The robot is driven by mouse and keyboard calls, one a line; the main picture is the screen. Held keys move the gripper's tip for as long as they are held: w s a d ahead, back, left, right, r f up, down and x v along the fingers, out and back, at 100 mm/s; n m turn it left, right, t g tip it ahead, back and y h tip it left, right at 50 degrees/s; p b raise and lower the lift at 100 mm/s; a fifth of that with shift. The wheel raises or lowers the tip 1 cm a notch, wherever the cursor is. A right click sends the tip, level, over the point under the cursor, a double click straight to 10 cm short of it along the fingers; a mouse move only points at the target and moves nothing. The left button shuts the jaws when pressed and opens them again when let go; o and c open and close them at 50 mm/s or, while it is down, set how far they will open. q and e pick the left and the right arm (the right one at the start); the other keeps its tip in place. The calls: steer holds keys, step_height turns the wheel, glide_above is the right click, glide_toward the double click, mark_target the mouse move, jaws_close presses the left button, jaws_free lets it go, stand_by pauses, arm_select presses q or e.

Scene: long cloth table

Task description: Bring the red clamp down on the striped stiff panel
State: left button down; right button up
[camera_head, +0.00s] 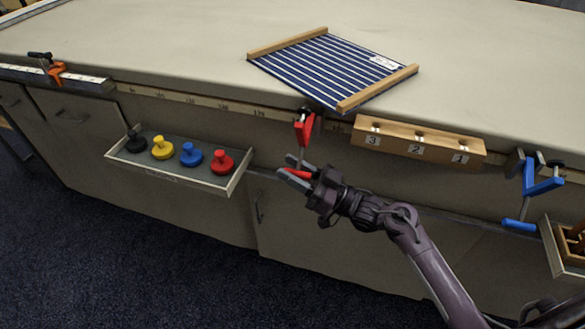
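The red clamp (305,129) hangs at the table's front edge, below the panel's near corner. Its upper part has a dark piece at the table edge, and a thin stem runs down to a red handle (298,173). The striped stiff panel (325,67), dark blue with white stripes and wooden strips on two sides, lies flat on the table with its near corner by the front edge. My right gripper (288,169) is at the handle, with a finger on each side of it. I cannot tell whether the fingers press on it. My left gripper is not in view.
A tray (180,180) with black, yellow, blue and red knobs hangs at the front left. A wooden block (418,143) numbered 3, 2, 1 sits at the edge. A blue clamp (541,184) is at right, an orange clamp (54,72) at left. The tabletop left of the panel is clear.

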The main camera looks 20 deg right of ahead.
steer(key=shift+w+a, duration=0.1)
steer(key=shift+a, duration=0.05)
jaws_close()
stand_by(0.4)
steer(key=shift+r, duration=0.1)
